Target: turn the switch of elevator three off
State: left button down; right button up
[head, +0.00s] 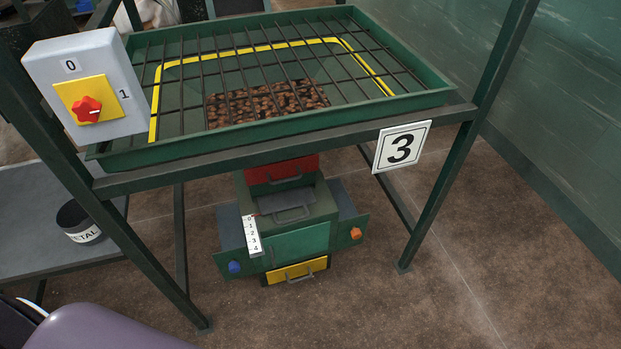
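The switch is a red star-shaped knob (87,109) on a yellow plate (104,90) at the upper left in the head view. The plate is on a light grey box (105,52) on the frame of elevator three. A "0" is printed above the plate and a "1" to its right. The small white mark on the knob lies on its right side, toward the "1". A white sign (401,147) with a black "3" hangs on the front beam. Neither of my grippers is in view.
A green hopper (290,118) with a dark grate and brown contents fills the upper middle. A dark green leg (445,190) stands right of it. A green machine (290,235) is below. A black container (76,221) stands on a grey surface at left. The floor at right is clear.

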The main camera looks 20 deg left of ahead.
aim_at(87, 109)
jog(key=u, duration=1.6)
